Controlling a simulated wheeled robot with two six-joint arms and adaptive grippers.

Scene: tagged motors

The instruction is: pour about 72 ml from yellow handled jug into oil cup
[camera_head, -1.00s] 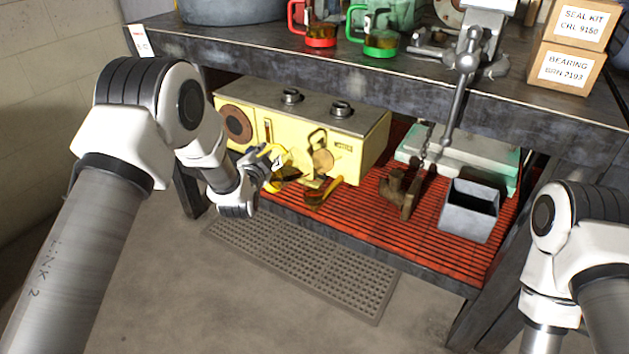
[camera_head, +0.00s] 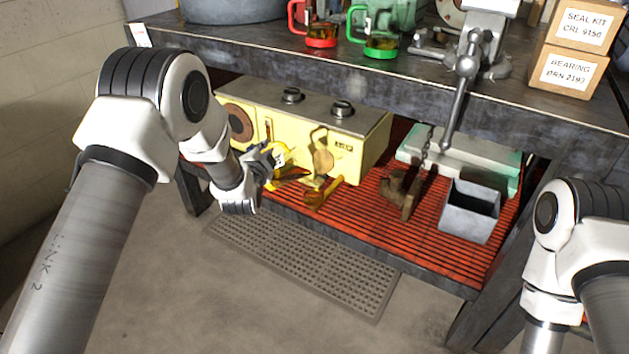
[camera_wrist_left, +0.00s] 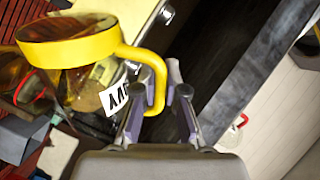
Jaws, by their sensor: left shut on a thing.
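The yellow-handled jug (camera_head: 285,180) is in front of the yellow machine, above the lower shelf. In the left wrist view the jug (camera_wrist_left: 85,80) is clear, with a yellow rim, a pale label and dark amber contents low inside; its handle is between my left fingers. My left gripper (camera_head: 264,158) is shut on that handle; the fingers also show in the left wrist view (camera_wrist_left: 160,98). A round brass cup-like piece (camera_head: 323,158) at the machine's front may be the oil cup; I cannot tell for sure. My right gripper is out of view.
The yellow machine (camera_head: 370,145) stands on the red slatted shelf (camera_head: 365,215). A yellow-handled item (camera_head: 322,194) lies in front of it. A grey bin (camera_head: 470,210) stands right. Red (camera_head: 320,35) and green (camera_head: 380,42) jugs stand on the bench top above.

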